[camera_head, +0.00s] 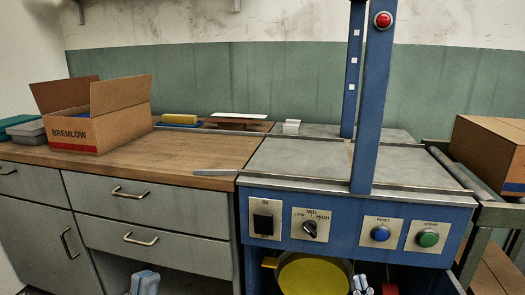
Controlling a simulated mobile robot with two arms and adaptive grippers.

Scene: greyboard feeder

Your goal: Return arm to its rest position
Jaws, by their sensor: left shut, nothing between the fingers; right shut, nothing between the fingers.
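My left gripper (145,282) shows at the bottom edge, in front of the drawer cabinet, below the counter top. It is shut and empty, and partly cut off by the frame. My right gripper (362,285) shows at the bottom edge, in front of the open lower part of the blue machine (340,212). It is also shut and empty, and mostly cut off. Both are apart from the counter top and the machine's panel. My arms are mostly out of view.
An open BREMLOW box (88,133) stands on the wooden counter (190,152). A yellow block (180,119) lies behind. The machine has a steel top (300,165), two posts and front buttons. A yellow round part (313,275) is below. Another box (490,150) stands right.

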